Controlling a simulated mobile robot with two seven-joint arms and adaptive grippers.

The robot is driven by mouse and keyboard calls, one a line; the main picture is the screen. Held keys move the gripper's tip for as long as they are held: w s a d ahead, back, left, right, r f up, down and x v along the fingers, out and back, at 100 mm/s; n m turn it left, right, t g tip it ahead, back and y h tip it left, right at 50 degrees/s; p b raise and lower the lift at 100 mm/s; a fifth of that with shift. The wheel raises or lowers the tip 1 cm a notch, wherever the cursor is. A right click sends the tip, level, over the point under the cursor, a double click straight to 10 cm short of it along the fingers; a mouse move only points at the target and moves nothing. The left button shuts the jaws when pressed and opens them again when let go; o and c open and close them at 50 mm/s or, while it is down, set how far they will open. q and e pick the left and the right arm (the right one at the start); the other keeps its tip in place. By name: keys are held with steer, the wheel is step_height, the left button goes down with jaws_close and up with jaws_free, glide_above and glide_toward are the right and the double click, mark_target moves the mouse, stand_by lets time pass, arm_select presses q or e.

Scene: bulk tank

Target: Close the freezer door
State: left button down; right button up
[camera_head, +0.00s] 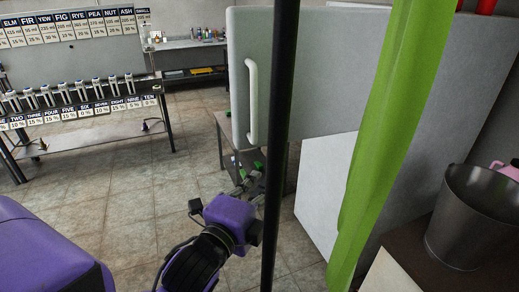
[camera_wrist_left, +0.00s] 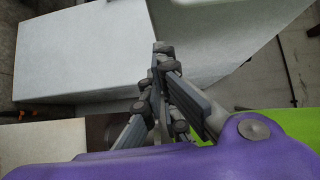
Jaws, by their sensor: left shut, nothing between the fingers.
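The white freezer door (camera_head: 335,70) stands in the upper middle of the head view, with a vertical handle (camera_head: 251,100) near its left edge. It looks swung out to the left; a dark pole and a green strip hide parts of it and its hinge side. My left gripper (camera_head: 252,182) is below the handle, beyond its purple wrist, and partly behind the pole. In the left wrist view the left gripper (camera_wrist_left: 163,50) is shut and empty, with its tips in front of a pale panel (camera_wrist_left: 80,55). I cannot tell if they touch. My right gripper is not in view.
A low white block (camera_head: 330,195) stands below the door. A small dark table (camera_head: 226,133) is behind the left gripper. A metal bucket (camera_head: 480,215) stands at right, beside the green strip (camera_head: 395,120). The dark pole (camera_head: 280,130) crosses the view. Tiled floor is open at left.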

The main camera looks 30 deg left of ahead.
arm_select(q)
steer(key=w+a+r+p, duration=0.1)
steer(key=w+a, duration=0.1)
steer(key=w, duration=1.1)
steer(key=shift+a+m, duration=0.2)
steer(key=shift+m, duration=0.1)
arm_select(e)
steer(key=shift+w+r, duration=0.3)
arm_select(q)
steer(key=shift+w, duration=0.1)
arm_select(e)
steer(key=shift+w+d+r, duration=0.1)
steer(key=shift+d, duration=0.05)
